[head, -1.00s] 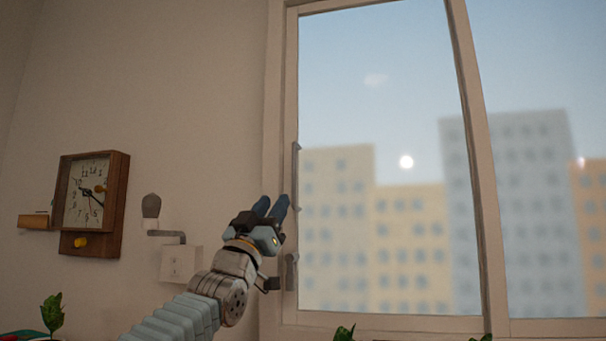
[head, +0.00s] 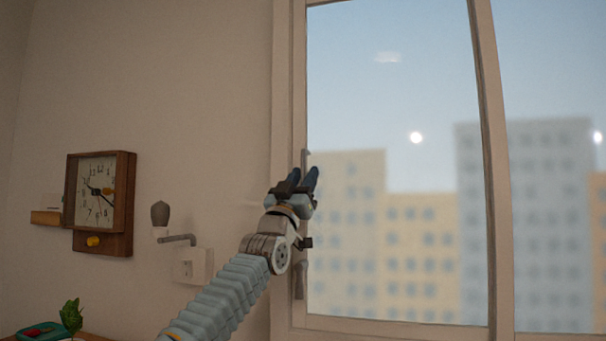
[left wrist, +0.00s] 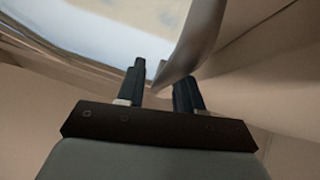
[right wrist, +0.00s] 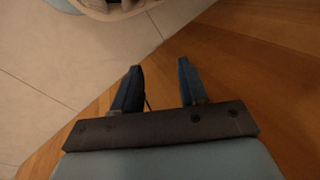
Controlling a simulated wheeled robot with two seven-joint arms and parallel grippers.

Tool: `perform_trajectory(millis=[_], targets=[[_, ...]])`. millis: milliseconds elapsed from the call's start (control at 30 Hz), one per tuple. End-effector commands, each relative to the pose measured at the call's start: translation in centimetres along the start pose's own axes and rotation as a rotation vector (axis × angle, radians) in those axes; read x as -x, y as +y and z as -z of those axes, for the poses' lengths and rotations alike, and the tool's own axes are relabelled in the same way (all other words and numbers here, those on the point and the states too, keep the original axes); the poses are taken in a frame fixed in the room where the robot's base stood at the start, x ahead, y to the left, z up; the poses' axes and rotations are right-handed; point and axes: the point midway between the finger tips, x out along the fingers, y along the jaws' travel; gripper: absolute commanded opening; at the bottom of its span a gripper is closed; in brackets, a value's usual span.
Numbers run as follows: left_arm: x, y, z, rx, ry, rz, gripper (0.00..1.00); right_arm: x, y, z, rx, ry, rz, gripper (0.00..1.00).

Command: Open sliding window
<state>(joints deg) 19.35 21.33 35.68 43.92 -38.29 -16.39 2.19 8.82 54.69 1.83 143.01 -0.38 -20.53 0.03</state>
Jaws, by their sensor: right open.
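The sliding window fills the right of the head view, with a pale frame (head: 489,190) around its left pane (head: 400,100). A long grey vertical handle (head: 300,282) is on the left upright of that pane; its middle is hidden behind my left gripper. My left gripper (head: 303,178) is at the handle's upper part, fingers pointing up. In the left wrist view, its fingers (left wrist: 160,88) are apart and the curved grey handle (left wrist: 193,45) reaches down between or just beyond them; contact cannot be told.
A wooden clock (head: 100,203) hangs on the wall at left. A grey crank-like fixture with a white box (head: 193,265) sits between clock and window. A small plant (head: 71,316) stands at the lower left. Bare wall surrounds the window's left side.

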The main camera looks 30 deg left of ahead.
Motion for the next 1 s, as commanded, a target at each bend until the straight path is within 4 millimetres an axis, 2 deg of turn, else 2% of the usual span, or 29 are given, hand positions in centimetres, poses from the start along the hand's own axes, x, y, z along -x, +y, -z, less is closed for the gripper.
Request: perform_trajectory(millis=[133, 367, 767, 867, 1000], targets=[[0.0, 0.0, 0.0, 0.000, 0.000, 0.000, 0.34, 0.0, 0.0, 0.0, 0.000, 0.000, 0.000, 0.43], [0.1, 0.0, 0.0, 0.000, 0.000, 0.000, 0.00, 0.0, 0.0, 0.0, 0.000, 0.000, 0.000, 0.43], [0.1, 0.3, -0.1, -0.001, 0.000, -0.001, 0.00, -0.2, 0.1, 0.0, 0.000, 0.000, 0.000, 0.43], [0.0, 1.4, -0.3, 0.002, 0.000, -0.003, 0.00, -0.5, 0.2, 0.0, 0.000, 0.000, 0.000, 0.43], [-0.3, 4.1, -0.7, 0.006, 0.001, -0.006, 0.00, -1.4, 0.6, 0.0, -0.001, 0.001, -0.001, 0.43]])
